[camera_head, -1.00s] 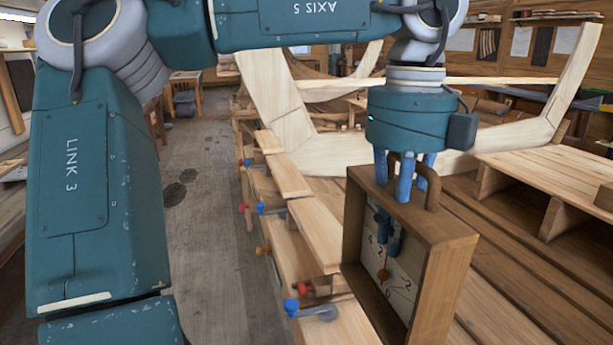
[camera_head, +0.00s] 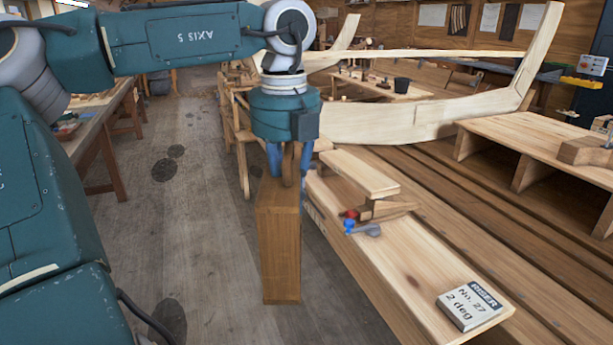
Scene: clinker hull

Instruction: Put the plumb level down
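The plumb level (camera_head: 279,245) is a brown wooden box frame with a handle on top. In the head view it hangs upright in the middle, narrow side towards me, so its dial face is hidden. My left gripper (camera_head: 288,165) has its blue fingers around the handle and is shut on it. The level is left of the plank edge, with the floor behind it; I cannot tell its exact height. My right gripper is not in view.
A pale plank (camera_head: 415,265) runs along the right, bearing a small block marked "RISER No. 27 2 deg" (camera_head: 470,306) and a red-and-blue clamp (camera_head: 356,226). Its surface between them is bare. Pale hull timbers (camera_head: 390,122) stand behind. The grey floor (camera_head: 180,220) is open at left.

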